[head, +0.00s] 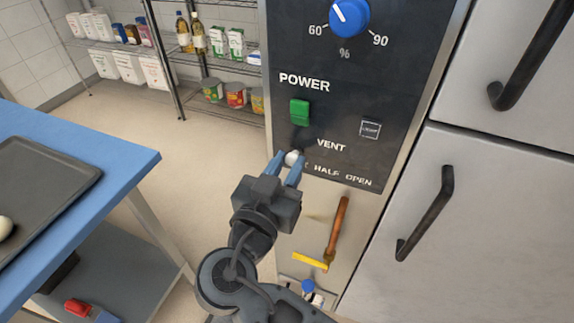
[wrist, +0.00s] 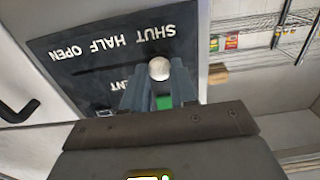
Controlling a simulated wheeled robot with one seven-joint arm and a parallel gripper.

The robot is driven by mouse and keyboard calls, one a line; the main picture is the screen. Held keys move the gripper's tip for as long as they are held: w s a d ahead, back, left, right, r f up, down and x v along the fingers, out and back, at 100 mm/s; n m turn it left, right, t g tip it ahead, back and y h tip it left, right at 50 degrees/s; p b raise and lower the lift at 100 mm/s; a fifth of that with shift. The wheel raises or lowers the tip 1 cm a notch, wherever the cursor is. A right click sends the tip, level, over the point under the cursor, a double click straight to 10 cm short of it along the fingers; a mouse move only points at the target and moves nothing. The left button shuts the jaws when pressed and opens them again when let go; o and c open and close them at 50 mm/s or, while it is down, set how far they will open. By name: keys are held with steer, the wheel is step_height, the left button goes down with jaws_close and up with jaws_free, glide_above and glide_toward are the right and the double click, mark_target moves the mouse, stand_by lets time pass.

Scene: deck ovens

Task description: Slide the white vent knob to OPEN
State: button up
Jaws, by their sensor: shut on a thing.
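The white vent knob (head: 291,157) sits at the left end of the vent slot on the dark control panel (head: 345,104), by the SHUT end of the scale. HALF and OPEN are lettered to its right in the head view. My gripper (head: 286,167) is shut on the knob, with one blue finger on each side. In the wrist view, which is upside down, the white knob (wrist: 159,69) shows between the fingertips (wrist: 159,78), level with the word SHUT. The fingers partly cover the SHUT lettering in the head view.
Above the slot are a green power switch (head: 299,111) and a blue dial (head: 349,17). A blue table (head: 125,160) stands at left, and oven doors with black handles (head: 425,213) at right.

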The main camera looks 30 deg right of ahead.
jaws_close()
steer(key=shift+s, duration=0.1)
steer(key=b, duration=0.4)
glide_toward(365, 167)
steer(key=x, duration=0.5)
steer(key=shift+w+a+f, duration=0.15)
steer(key=shift+w+a, duration=0.1)
steer(key=shift+s+d, duration=0.2)
steer(key=shift+s, duration=0.1)
steer(key=o, duration=0.8)
jaws_free()
